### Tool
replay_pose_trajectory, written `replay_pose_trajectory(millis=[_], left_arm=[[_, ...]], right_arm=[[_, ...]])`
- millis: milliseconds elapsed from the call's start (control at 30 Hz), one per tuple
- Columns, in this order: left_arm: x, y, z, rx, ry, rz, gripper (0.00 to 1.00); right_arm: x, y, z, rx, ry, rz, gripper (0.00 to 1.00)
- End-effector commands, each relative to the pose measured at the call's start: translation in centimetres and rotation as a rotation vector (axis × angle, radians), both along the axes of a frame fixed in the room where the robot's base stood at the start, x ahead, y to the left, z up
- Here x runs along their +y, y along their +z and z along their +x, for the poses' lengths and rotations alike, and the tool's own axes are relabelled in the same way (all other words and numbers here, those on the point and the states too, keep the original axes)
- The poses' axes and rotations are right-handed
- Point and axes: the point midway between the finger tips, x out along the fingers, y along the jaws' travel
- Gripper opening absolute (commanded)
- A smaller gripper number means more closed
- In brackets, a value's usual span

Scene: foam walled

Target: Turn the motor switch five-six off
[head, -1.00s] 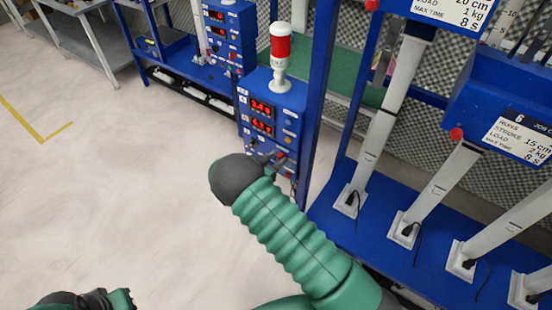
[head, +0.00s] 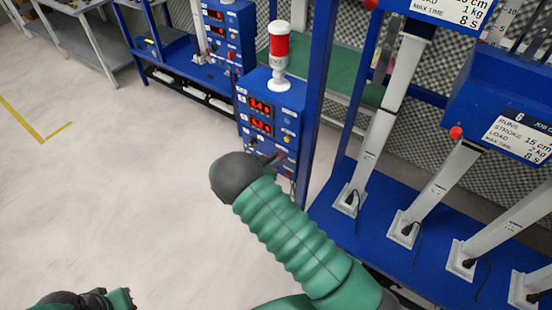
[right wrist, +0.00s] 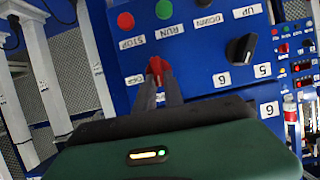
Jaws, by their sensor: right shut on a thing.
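The blue control box (head: 268,112) with two red number displays stands left of the rack post in the head view. In the right wrist view the panel appears upside down. There my right gripper (right wrist: 158,80) is shut on a red switch handle (right wrist: 155,66), beside a small white label that seems to read OFF. A black knob (right wrist: 241,48) sits to the right, near labels 5 and 6. My left gripper (head: 95,299) is partly in view at the bottom left; its jaws are unclear.
A red and white signal lamp (head: 280,55) stands on the box. The blue rack (head: 370,230) with white cylinders is close on the right. Green and red push buttons (right wrist: 145,14) are near the switch. Bare floor (head: 120,180) lies to the left.

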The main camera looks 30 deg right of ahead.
Motion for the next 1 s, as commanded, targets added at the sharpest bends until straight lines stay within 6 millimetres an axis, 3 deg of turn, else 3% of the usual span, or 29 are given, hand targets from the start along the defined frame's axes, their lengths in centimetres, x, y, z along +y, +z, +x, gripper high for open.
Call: replay_pose_trajectory(millis=[467,1000], left_arm=[[0.0,-3.7,0.0,0.0,0.0,0.0,0.0],[0.0,-12.7,0.0,0.0,0.0,0.0,0.0]], right_arm=[[-0.2,-0.7,-0.6,-0.308,0.003,0.128,0.0],[-0.6,-1.9,-1.5,-0.784,0.001,0.326,0.0]])
